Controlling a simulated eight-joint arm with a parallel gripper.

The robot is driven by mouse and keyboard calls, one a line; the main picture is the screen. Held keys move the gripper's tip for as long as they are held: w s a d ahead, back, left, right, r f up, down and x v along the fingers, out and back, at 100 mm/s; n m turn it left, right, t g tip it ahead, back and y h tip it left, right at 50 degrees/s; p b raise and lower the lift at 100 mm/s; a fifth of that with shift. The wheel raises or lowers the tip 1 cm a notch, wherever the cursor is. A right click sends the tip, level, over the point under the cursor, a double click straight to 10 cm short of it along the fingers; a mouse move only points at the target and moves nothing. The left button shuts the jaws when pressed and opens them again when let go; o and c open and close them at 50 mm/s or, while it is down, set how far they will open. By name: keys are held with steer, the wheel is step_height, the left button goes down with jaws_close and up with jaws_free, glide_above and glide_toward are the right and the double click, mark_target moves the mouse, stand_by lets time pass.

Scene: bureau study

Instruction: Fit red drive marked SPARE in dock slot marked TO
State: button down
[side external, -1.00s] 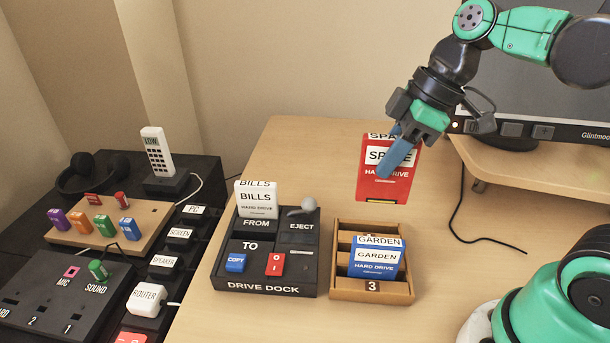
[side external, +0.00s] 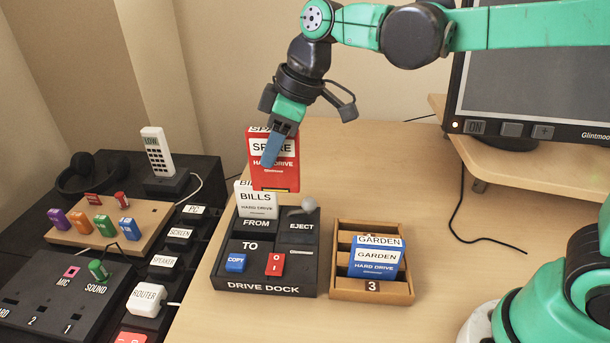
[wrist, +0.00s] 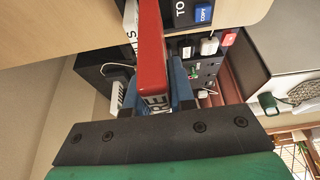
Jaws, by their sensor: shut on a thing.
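The red drive marked SPARE (side external: 273,172) is upright in my gripper (side external: 270,158), which is shut on it. It is in the air above and behind the dock, its lower left part just above and behind the white BILLS drive. In the wrist view the red drive (wrist: 151,50) lies between the blue fingers (wrist: 180,82). The black drive dock (side external: 268,287) sits on the desk. The white BILLS drive (side external: 257,205) stands upright in its FROM slot. The TO label (side external: 250,246) is on the dock's front half; I cannot make out the TO slot opening.
A wooden rack (side external: 345,292) right of the dock holds the blue GARDEN drive (side external: 374,262). A grey eject lever (side external: 302,210) rises from the dock. A monitor (side external: 540,75) stands at the right back. A cable (side external: 462,215) lies on the clear desk right of the rack.

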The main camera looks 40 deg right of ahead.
steer(key=shift+a+x, duration=0.3)
steer(key=shift+x, duration=1.15)
steer(key=shift+a+x, duration=0.25)
steer(key=shift+x, duration=1.15)
steer(key=shift+a+x, duration=0.3)
steer(key=shift+x, duration=1.15)
steer(key=shift+s+f, duration=0.2)
steer(key=shift+f, duration=1.65)
steer(key=shift+c, duration=2.1)
jaws_free()
step_height(320, 180, up, 7)
